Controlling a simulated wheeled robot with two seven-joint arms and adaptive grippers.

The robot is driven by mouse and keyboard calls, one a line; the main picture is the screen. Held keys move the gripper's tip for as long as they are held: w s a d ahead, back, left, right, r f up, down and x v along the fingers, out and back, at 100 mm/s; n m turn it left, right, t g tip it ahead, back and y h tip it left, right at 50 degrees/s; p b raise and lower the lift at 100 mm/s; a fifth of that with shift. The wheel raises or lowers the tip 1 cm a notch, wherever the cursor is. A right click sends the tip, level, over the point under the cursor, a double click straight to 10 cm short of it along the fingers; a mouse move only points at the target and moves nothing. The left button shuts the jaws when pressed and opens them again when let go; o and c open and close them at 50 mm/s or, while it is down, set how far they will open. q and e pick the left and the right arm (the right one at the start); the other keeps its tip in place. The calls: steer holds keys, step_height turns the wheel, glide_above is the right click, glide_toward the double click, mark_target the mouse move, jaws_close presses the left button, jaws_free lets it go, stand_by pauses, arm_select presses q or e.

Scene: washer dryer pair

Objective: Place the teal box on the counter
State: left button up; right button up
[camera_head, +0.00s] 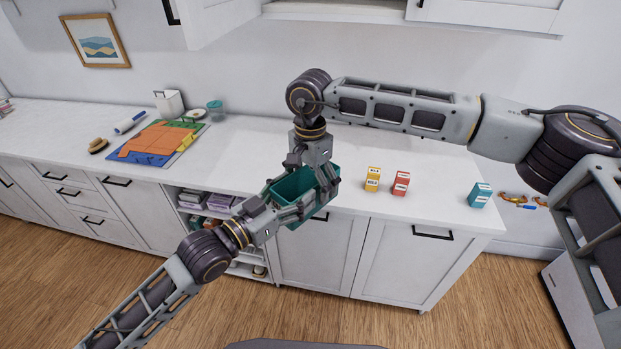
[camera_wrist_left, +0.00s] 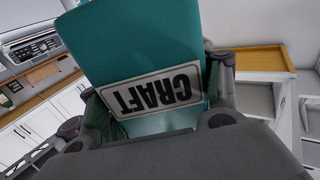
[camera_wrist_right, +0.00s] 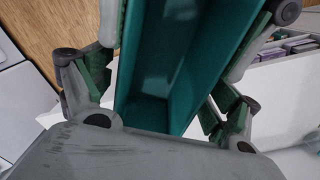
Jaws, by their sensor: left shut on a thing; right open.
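The teal box (camera_head: 296,186) is an open-topped bin held in the air at the counter's front edge. In the left wrist view its teal wall (camera_wrist_left: 140,40) carries a white CRAFT label. My left gripper (camera_head: 290,211) is shut on it from the lower left. My right gripper (camera_head: 318,178) is open above it, with its fingers on either side of the box in the right wrist view (camera_wrist_right: 165,85); I cannot tell whether they touch it. The white counter (camera_head: 250,150) runs behind the box.
Yellow (camera_head: 373,179), red (camera_head: 400,183) and teal (camera_head: 480,195) small cartons stand right of the box on the counter. A colourful mat (camera_head: 155,143) lies to the left. Open shelves (camera_head: 205,202) are below. Bare counter lies between mat and cartons.

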steer(key=c, duration=1.1)
arm_select(q)
steer(key=o, duration=1.2)
arm_select(e)
steer(key=shift+c, duration=0.4)
arm_select(q)
steer(key=shift+r, duration=0.15)
steer(key=shift+r, duration=4.85)
